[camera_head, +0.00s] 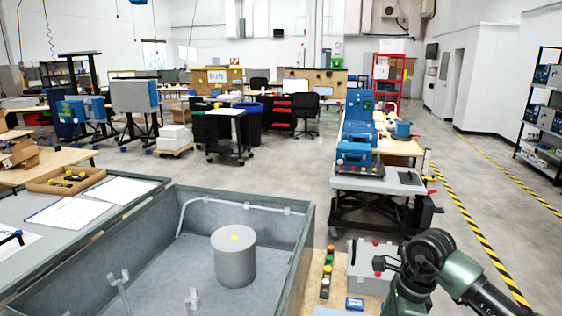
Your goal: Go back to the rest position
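My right arm shows at the lower right as dark green and black links, bent at a joint, in front of a grey box (368,279). Its gripper is not visible in this view. My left gripper is not visible either. A large grey open housing (308,222) fills the lower left and middle. Inside it stand a grey cylinder (234,262) with a yellow dot on top and small pale clips (120,281). A pale tube (232,204) runs along its inner wall.
Left of the housing are white sheets (70,213) and a wooden tray (66,181) with yellow-black parts. Coloured buttons (327,272) and a small blue item (354,303) lie near my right arm. A cart (380,184) with blue machines stands ahead. Open floor (470,200) lies right.

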